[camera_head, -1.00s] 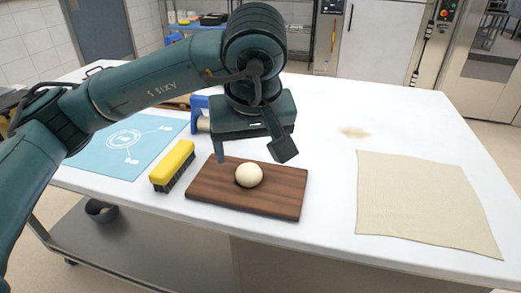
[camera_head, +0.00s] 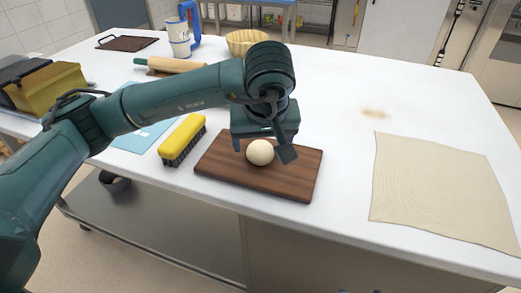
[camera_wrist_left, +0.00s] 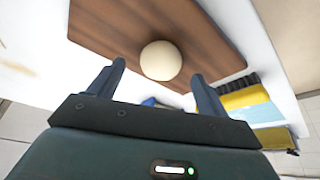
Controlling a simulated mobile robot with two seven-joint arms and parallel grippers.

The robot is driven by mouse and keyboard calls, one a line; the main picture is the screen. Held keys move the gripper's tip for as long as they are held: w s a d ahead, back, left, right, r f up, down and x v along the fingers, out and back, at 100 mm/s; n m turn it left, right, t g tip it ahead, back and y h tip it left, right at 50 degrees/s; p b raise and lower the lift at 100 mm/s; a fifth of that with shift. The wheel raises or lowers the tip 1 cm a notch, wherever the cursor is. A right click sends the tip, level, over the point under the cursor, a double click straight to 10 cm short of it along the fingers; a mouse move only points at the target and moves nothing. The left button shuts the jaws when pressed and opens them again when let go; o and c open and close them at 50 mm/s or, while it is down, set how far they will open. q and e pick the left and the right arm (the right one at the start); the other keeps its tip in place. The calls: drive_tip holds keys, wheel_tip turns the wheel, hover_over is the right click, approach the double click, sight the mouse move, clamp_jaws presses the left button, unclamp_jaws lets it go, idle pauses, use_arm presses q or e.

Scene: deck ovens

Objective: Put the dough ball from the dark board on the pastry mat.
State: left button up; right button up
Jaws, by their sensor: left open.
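The cream dough ball (camera_head: 260,152) rests on the dark wooden board (camera_head: 218,164) near the middle of the table. My left gripper (camera_head: 262,148) is open, with its fingers low over the board around the ball's far side. In the left wrist view the dough ball (camera_wrist_left: 160,61) shows just beyond and between the fingertips, and no grip on it shows. My right gripper is not in view.
A yellow brush (camera_head: 183,137) stands between board and blue mat. A beige cloth (camera_head: 440,195) lies at right. A rolling pin (camera_head: 172,65), a blue-and-white jug (camera_head: 180,40), a basket (camera_head: 245,42) and a yellowish box (camera_head: 50,88) are farther back or left. The table's right-middle is clear.

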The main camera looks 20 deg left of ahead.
sight(260, 151)
use_arm(q)
drive_tip(key=shift+x, duration=1.55)
drive_tip(key=shift+r, duration=0.1)
drive_tip(key=shift+c, duration=0.3)
drive_tip(key=c, duration=1.1)
